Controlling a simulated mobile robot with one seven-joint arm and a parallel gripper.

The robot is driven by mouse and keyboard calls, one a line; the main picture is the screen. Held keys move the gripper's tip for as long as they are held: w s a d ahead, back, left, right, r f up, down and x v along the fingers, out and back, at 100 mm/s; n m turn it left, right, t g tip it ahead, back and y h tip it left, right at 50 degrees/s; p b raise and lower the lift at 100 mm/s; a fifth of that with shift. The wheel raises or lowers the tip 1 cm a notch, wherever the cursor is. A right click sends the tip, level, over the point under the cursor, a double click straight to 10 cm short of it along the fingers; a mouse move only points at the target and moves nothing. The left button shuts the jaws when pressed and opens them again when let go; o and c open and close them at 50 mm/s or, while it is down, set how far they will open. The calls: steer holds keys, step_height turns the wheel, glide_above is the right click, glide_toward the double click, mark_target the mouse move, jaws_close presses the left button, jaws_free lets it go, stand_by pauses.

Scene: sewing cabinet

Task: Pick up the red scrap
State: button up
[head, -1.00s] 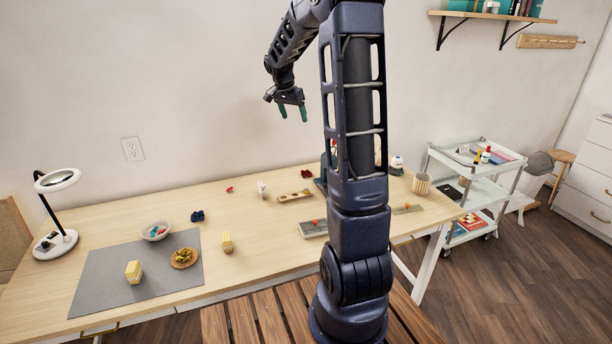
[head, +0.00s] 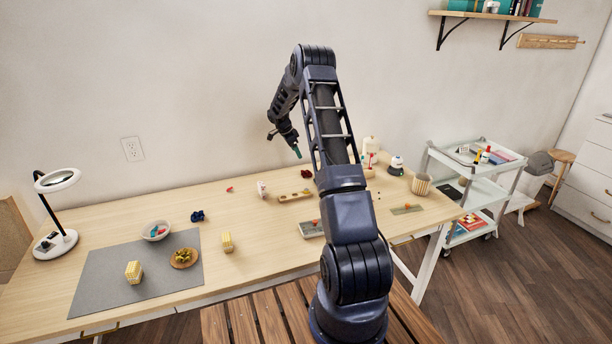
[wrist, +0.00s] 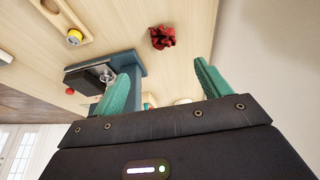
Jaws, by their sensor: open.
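The red scrap (wrist: 162,37) is a crumpled dark red piece on the pale wooden table, near the top middle of the wrist view. In the head view the scrap (head: 306,174) lies toward the back of the table, below my gripper. My gripper (head: 297,152) is above the back of the table and touches nothing. In the wrist view its two green fingers (wrist: 165,85) are spread with nothing between them, and the scrap shows beyond the fingertips.
A dark blue device (wrist: 122,66) stands close to the scrap in the wrist view. A wooden holder (head: 295,196) lies in front of the scrap. A small bright red item (head: 229,189) lies further left. A white-topped item (head: 371,146) stands right of my arm.

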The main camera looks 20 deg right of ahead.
mark_target(305, 172)
steer(key=shift+m, duration=0.3)
steer(key=x, duration=1.4)
steer(key=shift+w+a, duration=0.1)
steer(key=shift+w, duration=0.25)
steer(key=c, duration=1.1)
